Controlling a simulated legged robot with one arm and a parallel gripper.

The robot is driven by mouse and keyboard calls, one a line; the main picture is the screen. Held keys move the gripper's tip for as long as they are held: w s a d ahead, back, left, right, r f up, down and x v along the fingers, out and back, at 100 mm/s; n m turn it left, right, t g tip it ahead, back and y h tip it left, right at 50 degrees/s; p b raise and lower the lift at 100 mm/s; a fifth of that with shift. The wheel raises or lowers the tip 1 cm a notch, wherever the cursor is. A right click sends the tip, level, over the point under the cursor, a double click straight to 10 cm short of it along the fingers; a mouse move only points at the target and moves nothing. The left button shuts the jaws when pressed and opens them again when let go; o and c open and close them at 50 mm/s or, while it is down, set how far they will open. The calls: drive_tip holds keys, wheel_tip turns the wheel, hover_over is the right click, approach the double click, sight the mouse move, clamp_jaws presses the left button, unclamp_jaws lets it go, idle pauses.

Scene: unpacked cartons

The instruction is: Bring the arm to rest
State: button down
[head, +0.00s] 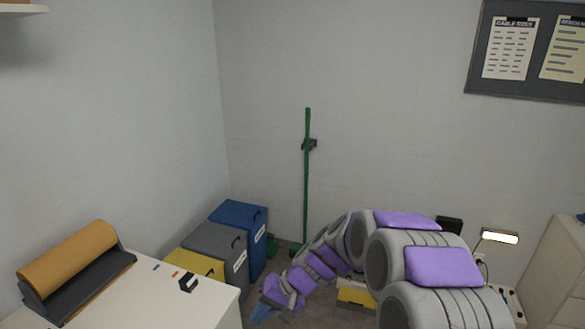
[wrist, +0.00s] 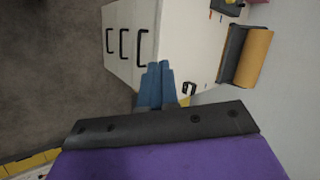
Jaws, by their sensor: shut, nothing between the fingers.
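My arm (head: 325,256), grey with purple pads, reaches from the lower right towards the middle of the head view and slopes down to its end. My gripper (head: 262,314) is low at the bottom of the head view, right of the white worktop. In the wrist view my gripper (wrist: 158,68) shows two blue fingers side by side, shut and empty. They point towards a white drawer cabinet (wrist: 118,75) with black handles. I cannot tell the gap between the fingertips and the cabinet.
A white worktop (head: 120,295) at the lower left holds a brown paper roll (head: 68,258) and a small black item (head: 188,283). Blue (head: 240,215), grey (head: 215,248) and yellow (head: 190,265) bins stand behind it. A lamp (head: 500,237) is right.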

drive_tip(key=s+d+r+h, duration=0.2)
drive_tip(key=s+d, duration=0.5)
drive_tip(key=s, duration=0.3)
drive_tip(key=s+d+r+h, duration=0.3)
drive_tip(key=s+d, duration=0.4)
drive_tip(key=s, duration=0.4)
drive_tip(key=s+d+r+g+h, duration=0.1)
drive_tip(key=s+d+r+h, duration=0.1)
drive_tip(key=s+d, duration=0.5)
drive_tip(key=s+h, duration=0.1)
drive_tip(key=s, duration=0.2)
drive_tip(key=shift+s+d+r, duration=0.15)
drive_tip(key=shift+s+r, duration=0.1)
drive_tip(key=shift+s, duration=0.05)
